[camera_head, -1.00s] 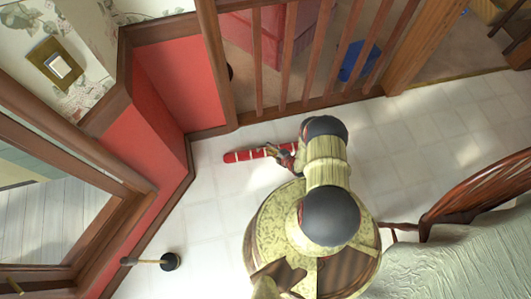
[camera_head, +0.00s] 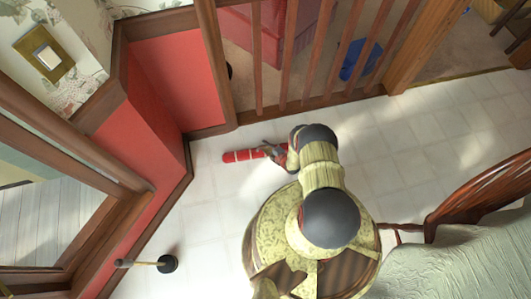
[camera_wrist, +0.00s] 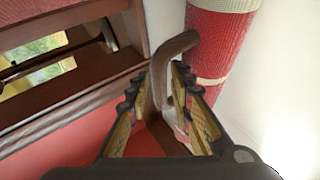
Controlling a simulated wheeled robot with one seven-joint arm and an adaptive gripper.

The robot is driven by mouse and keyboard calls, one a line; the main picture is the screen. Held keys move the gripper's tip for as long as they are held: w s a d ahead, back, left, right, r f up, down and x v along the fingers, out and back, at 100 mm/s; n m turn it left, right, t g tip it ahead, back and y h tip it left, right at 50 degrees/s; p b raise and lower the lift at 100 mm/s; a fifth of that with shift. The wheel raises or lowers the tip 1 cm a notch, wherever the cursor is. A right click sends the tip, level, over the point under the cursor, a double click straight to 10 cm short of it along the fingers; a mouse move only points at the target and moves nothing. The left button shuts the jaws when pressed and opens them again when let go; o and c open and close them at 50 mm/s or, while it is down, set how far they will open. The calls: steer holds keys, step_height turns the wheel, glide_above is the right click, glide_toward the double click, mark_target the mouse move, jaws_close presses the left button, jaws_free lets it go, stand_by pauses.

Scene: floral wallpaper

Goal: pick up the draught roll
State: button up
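The draught roll (camera_head: 243,156) is a red cylinder with pale bands, lying on the pale tiled floor by the wooden railing. In the wrist view the draught roll (camera_wrist: 218,50) is at the upper right, with a brown loop handle (camera_wrist: 179,43) at its side. My gripper (camera_head: 273,150) is low at the right end of the roll in the head view and partly covers it. In the wrist view my gripper (camera_wrist: 163,75) has one finger on each side of the loop, with a narrow gap between the fingertips. Whether they press on it is unclear.
The wooden railing (camera_head: 325,60) runs behind the roll. A red wall panel (camera_head: 165,80) with brown trim is at the left. A doorstop-like black and wooden item (camera_head: 167,263) is at lower left. A chair (camera_head: 480,195) and draped cloth (camera_head: 460,265) are at the right.

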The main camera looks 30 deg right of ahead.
steer(key=shift+c, duration=0.5)
steer(key=c, duration=0.4)
steer(key=shift+r, duration=0.1)
jaws_close()
